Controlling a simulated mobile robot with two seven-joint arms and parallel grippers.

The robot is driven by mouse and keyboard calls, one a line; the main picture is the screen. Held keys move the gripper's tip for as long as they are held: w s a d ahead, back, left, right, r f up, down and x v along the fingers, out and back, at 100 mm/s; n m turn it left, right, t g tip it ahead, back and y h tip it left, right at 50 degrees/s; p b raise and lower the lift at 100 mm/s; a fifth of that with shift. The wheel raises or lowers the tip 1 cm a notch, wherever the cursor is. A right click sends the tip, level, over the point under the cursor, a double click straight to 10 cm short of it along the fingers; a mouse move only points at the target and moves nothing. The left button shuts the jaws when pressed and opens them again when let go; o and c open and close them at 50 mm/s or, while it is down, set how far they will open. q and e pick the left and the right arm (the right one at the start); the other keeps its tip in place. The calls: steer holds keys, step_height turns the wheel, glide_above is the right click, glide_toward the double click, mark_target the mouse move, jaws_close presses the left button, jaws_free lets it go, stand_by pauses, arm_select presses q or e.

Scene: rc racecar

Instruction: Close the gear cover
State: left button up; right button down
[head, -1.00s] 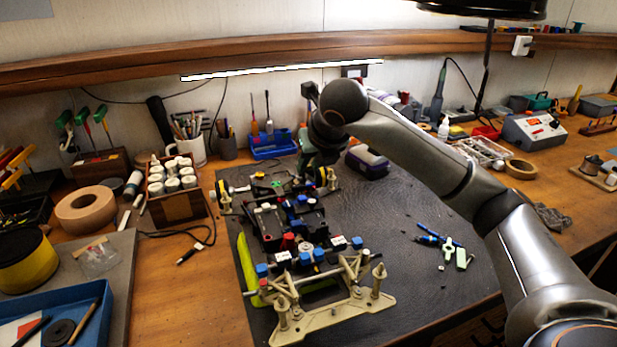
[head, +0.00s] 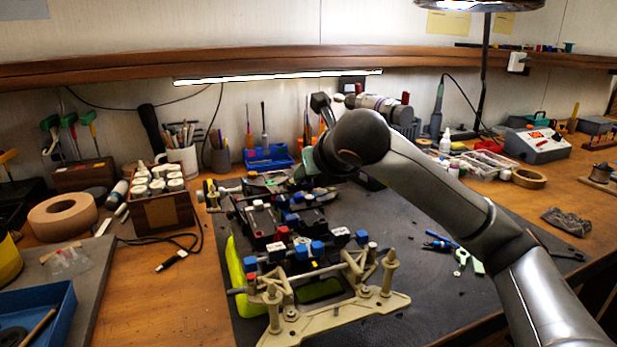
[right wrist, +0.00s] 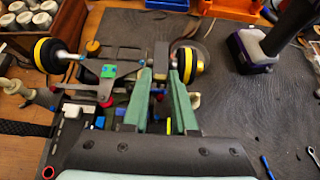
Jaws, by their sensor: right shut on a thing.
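The RC car (head: 290,215) lies on the dark mat, with its pale beige end towards me and its far end at the back. My right gripper reaches down at the far end of the car (head: 303,176), its fingers mostly hidden behind my arm in the head view. In the right wrist view the green fingers (right wrist: 161,80) are shut on a narrow dark part (right wrist: 160,53), which looks like the gear cover. It stands between two yellow-ringed black wheels (right wrist: 188,68). I cannot tell how far the cover is closed. My left gripper is not in view.
A purple-grey battery tool (right wrist: 252,50) stands on the mat to the right of the gripper. A blue tray (head: 268,158) is behind the car and a wooden box of white jars (head: 163,208) is left of it.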

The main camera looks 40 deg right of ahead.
steer(key=shift+r, duration=0.1)
steer(key=c, duration=0.8)
jaws_free()
